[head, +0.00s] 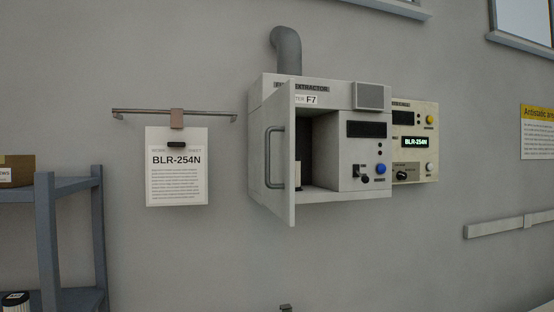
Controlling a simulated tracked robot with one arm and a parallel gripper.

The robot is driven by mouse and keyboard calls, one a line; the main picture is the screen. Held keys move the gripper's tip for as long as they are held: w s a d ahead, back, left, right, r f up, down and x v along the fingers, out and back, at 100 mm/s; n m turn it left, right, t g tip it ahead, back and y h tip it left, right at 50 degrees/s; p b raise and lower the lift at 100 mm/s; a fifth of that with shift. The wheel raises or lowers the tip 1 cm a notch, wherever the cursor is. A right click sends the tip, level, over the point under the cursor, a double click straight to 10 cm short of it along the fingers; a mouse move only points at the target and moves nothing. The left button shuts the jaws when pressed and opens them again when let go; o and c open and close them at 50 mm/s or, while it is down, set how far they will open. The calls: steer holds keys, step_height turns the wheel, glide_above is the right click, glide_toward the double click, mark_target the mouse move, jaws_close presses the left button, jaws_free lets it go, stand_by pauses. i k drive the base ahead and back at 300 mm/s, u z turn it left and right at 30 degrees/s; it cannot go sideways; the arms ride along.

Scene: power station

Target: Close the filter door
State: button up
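The filter door (291,150) is a light grey panel on the front of the extractor cabinet (350,185). It stands wide open, swung out towards me at the left of the opening. Its bar handle (268,157) is on the outer face, turned to the left. The compartment (322,145) shows to the right of the door, with a dark inside and a pale object low down, partly hidden by the door. A small dark piece at the bottom edge may be the tip of my gripper (286,308); its fingers cannot be made out. Nothing touches the door.
A control panel (415,142) reading BLR-254N is at the cabinet's right. A paper sheet (177,180) hangs from a rail (150,111) to the left. A blue-grey shelf (45,225) stands at far left. A pale wall rail (500,227) is at right. The wall below the cabinet is clear.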

mark_target(278, 110)
steer(key=u, duration=0.05)
steer(key=i, duration=1.2)
steer(key=z, duration=0.1)
